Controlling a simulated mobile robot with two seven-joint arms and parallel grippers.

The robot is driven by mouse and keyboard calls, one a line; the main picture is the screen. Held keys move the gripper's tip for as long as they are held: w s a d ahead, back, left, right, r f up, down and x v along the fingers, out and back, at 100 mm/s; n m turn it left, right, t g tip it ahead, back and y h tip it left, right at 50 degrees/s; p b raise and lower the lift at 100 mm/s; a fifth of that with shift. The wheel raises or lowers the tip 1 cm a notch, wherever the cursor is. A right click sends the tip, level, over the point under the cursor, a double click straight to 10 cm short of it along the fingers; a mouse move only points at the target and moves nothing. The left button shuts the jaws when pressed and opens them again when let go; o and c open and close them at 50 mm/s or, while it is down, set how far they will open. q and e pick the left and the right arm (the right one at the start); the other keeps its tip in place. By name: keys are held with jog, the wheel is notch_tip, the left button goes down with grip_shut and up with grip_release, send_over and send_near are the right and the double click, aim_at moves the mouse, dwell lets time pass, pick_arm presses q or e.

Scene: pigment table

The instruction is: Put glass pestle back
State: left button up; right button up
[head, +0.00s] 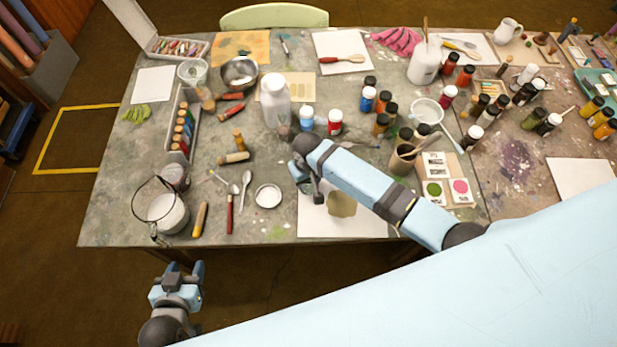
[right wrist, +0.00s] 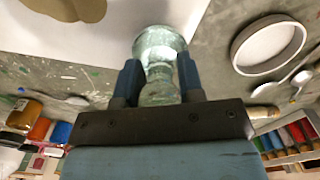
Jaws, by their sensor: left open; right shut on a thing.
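The glass pestle (right wrist: 160,45) is clear, pale greenish glass with a wide, rounded end. In the right wrist view it stands between the two blue fingers of my right gripper (right wrist: 159,80), which is shut on it. In the head view my right gripper (head: 305,178) is over the left edge of a white sheet (head: 368,226), beside a tan paint patch (head: 342,205). The pestle is mostly hidden there by the gripper. Whether it touches the table is unclear. My left gripper (head: 183,275) is open and empty, off the table's front edge.
A round white dish (head: 268,196) lies just left of the right gripper. Spoons (head: 245,185), a wire-handled pot (head: 166,212) and a bottle rack (head: 184,130) are further left. A white bottle (head: 275,98) stands behind. A brown cup (head: 403,158) stands at right.

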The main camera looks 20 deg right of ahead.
jog(key=o, duration=0.8)
jog(key=shift+f, duration=0.1)
notch_tip(320, 180, up, 12)
jog(key=shift+r, duration=0.1)
jog(key=s+f+t+y, duration=0.3)
jog(key=s+f+t, duration=0.2)
jog(key=s+f, duration=0.25)
jog(key=s+d+r+n+t, duration=0.1)
jog(key=s+d+t, duration=0.1)
jog(key=s, duration=0.3)
jog(key=s+d+r+t, duration=0.2)
jog(key=s+d+t, duration=0.1)
jog(key=s+t, duration=0.1)
jog(key=shift+s+d+r+n, duration=0.25)
jog(key=shift+s+n, duration=0.15)
jog(key=shift+s, duration=0.1)
